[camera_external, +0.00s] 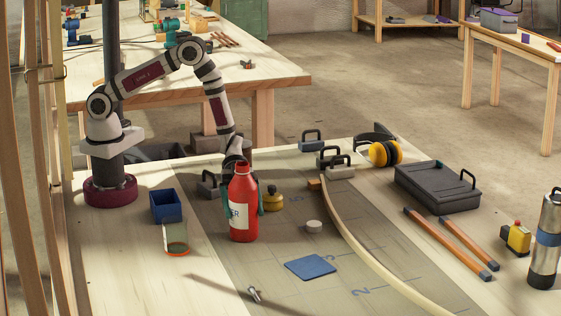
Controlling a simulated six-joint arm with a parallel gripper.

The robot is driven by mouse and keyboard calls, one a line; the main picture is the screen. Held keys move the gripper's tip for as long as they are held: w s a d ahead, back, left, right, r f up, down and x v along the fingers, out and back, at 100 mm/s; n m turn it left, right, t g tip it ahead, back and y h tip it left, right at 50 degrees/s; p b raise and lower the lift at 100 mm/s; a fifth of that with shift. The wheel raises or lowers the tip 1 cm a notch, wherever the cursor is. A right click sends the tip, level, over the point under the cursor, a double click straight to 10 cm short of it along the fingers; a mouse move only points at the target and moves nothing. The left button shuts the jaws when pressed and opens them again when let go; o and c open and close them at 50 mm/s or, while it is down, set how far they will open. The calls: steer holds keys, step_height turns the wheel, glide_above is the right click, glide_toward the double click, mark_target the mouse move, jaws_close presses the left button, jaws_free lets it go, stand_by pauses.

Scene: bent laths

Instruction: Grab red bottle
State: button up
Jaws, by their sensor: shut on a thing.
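The red bottle (243,189) stands upright on the grey mat in the middle left of the table, with a pale label on its left front side. My gripper (245,198) reaches down to it from behind. Its teal fingers show at both sides of the bottle's body, and it is shut on the bottle. The palm and wrist are partly hidden behind the bottle's neck. I cannot tell whether the bottle's base is lifted off the mat.
A yellow squat container (272,199) stands close to the bottle's right.

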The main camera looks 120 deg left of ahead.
mark_target(246, 203)
steer(key=shift+r, duration=0.1)
steer(key=shift+r, duration=0.5)
step_height(246, 203, up, 3)
steer(key=shift+f, duration=0.1)
steer(key=s+d+r, duration=0.6)
steer(key=d+r, duration=0.1)
steer(key=d, duration=0.2)
steer(key=shift+s+d, duration=0.25)
steer(key=shift+d, duration=0.1)
stand_by(1.8)
